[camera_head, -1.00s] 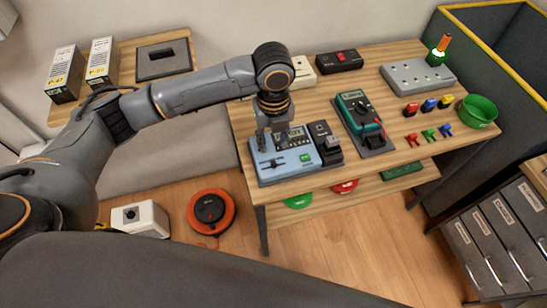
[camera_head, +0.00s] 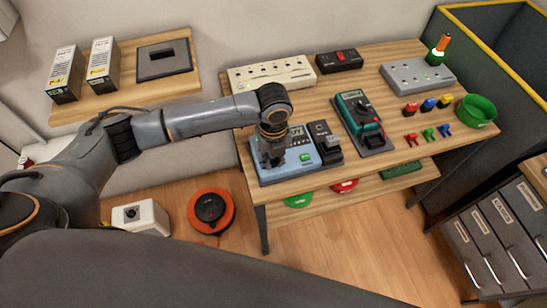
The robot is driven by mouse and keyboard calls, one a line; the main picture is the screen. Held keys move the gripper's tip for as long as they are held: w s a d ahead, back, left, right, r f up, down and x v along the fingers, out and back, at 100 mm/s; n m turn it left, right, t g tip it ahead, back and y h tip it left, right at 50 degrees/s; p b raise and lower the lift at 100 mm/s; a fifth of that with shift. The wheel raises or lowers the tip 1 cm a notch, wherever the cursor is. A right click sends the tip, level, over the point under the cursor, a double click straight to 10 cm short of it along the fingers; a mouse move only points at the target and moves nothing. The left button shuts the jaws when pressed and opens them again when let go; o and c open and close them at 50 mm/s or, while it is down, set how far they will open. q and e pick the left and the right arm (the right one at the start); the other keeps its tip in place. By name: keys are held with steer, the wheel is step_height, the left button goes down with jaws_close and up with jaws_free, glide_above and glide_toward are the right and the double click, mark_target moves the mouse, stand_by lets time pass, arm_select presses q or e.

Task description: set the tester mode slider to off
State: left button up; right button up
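The tester (camera_head: 303,167) is a light-blue box with a small display and a green button, near the front left of the wooden table. My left gripper (camera_head: 273,162) points down over the left part of its top face. The gripper covers the area of the mode slider, so I cannot see the slider or its setting. The fingertips are dark and close to the panel; I cannot tell whether they touch it or how far apart they are. My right gripper is not in view.
A dark device (camera_head: 326,144) stands right beside the tester. Further right is a green multimeter (camera_head: 359,112). A white power strip (camera_head: 272,76) and a black box with a red switch (camera_head: 339,62) lie at the back.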

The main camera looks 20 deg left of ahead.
mark_target(263, 168)
arm_select(q)
jaws_close()
steer(key=shift+s+a+r+p, duration=0.2)
steer(key=shift+s+a+p, duration=0.5)
steer(key=shift+a+p, duration=0.4)
steer(key=shift+s+a+f, duration=0.1)
steer(key=shift+s+a, duration=0.05)
steer(key=shift+f, duration=0.15)
steer(key=o, duration=0.6)
jaws_free()
